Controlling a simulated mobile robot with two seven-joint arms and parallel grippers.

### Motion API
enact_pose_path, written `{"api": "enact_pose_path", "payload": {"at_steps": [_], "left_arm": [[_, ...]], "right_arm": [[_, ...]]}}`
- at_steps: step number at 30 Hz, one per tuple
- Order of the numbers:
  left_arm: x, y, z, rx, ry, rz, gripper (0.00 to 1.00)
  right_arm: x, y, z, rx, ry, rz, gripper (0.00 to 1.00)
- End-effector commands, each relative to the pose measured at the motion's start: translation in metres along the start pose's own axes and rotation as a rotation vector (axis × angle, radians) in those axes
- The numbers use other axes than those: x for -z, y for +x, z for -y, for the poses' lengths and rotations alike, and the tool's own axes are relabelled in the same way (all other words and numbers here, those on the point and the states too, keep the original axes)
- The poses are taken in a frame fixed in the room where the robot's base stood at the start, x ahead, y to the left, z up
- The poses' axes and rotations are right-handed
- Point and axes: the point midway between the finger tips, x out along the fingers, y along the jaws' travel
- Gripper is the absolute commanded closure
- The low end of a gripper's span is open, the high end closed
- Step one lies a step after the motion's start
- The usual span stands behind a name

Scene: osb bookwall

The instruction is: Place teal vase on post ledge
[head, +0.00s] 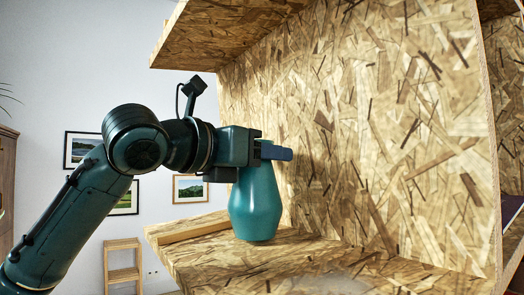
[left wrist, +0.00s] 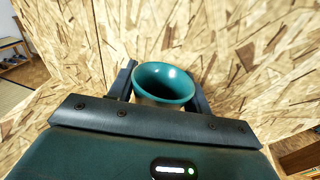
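The teal vase (head: 256,207) stands upright at the lower OSB ledge (head: 215,262), close to the back panel. Its round, open mouth shows in the left wrist view (left wrist: 164,83). My left gripper (head: 276,152) reaches in from the left at the vase's top. Its fingers (left wrist: 164,88) lie on both sides of the neck, close against it just under the rim, and appear shut on it. The vase's base is at the ledge surface; I cannot tell whether it touches or hovers slightly. My right gripper is not in view.
An upper OSB shelf (head: 225,30) juts out above my left arm. A large OSB panel (head: 390,130) rises behind and right of the vase. A raised strip (head: 190,230) runs along the ledge's left edge. The ledge in front of the vase is bare. A wooden stool (head: 123,262) stands beyond.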

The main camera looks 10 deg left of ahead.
Motion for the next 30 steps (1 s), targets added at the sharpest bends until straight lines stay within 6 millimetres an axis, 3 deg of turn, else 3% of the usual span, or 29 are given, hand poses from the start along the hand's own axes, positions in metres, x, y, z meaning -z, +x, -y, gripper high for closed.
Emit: {"api": "enact_pose_path", "payload": {"at_steps": [8,16,20,30], "left_arm": [[0.0,0.0,0.0,0.0,0.0,0.0,0.29],[-0.002,0.0,0.0,0.0,-0.001,0.0,0.29],[-0.015,-0.001,0.001,0.002,-0.002,0.0,0.29],[-0.011,-0.076,-0.001,-0.003,0.001,0.004,0.29]], "right_arm": [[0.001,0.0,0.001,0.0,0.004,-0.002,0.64],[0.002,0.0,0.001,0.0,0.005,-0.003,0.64],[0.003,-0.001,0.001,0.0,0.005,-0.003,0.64],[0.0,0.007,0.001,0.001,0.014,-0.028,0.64]]}}
